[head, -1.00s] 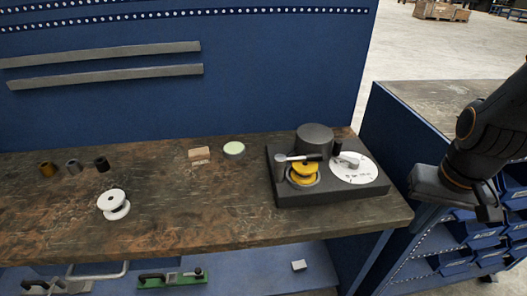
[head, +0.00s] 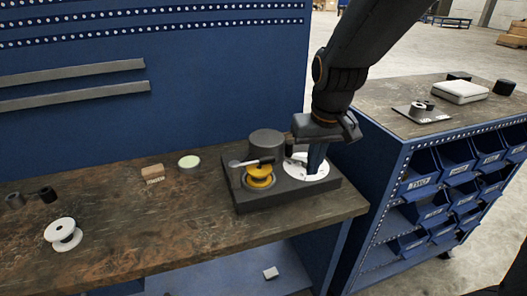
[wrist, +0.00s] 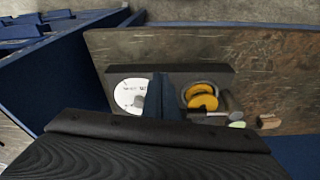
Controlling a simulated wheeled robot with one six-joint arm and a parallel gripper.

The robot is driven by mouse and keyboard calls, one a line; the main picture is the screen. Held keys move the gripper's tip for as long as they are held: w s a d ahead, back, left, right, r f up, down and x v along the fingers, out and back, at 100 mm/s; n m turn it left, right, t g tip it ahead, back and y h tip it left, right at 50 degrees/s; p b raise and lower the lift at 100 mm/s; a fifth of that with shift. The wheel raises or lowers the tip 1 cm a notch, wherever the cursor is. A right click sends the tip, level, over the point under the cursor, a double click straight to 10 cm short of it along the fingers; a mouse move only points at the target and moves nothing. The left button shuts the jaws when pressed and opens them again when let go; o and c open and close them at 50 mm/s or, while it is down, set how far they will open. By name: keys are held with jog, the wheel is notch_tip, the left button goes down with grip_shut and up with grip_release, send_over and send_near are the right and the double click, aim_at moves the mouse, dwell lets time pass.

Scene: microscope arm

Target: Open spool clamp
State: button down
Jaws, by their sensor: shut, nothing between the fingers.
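The dark device (head: 285,197) stands on the wooden bench near its right end. A yellow spool (head: 259,178) sits on its left part, and the clamp lever (head: 250,162), a bar with a pale knob at its left end, lies across the top of the spool. A white dial plate (head: 297,168) is on the right part. My gripper (head: 316,165) is shut and empty, pointing down over the right side of the dial, partly hiding it. In the wrist view my fingers (wrist: 160,97) lie between the dial (wrist: 126,92) and the spool (wrist: 201,102). Contact cannot be told.
A dark cylinder (head: 267,145) rises at the back of the device. A pale green disc (head: 189,162), a small wooden block (head: 151,171) and a white spool (head: 63,234) are on the bench to the left. A cart with blue bins (head: 432,172) stands at the right. The bench's middle is clear.

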jog(key=w+a+r+n+t+y+b, duration=0.1)
jog(key=w+a+r+n+b, duration=0.1)
jog(key=w+a+r, duration=0.6)
jog(key=w+a, duration=0.3)
jog(key=shift+a, duration=0.3)
jog(key=shift+w, duration=0.15)
jog(key=f+p, duration=0.1)
jog(key=f, duration=0.2)
jog(key=f+p, duration=0.1)
jog(key=f, duration=0.2)
jog(key=f+p, duration=0.1)
jog(key=f, duration=0.2)
jog(key=shift+w+f, duration=0.2)
jog(key=shift+w, duration=0.05)
jog(key=shift+s+d+f, duration=0.1)
jog(key=shift+s+f, duration=0.2)
jog(key=shift+s, duration=0.25)
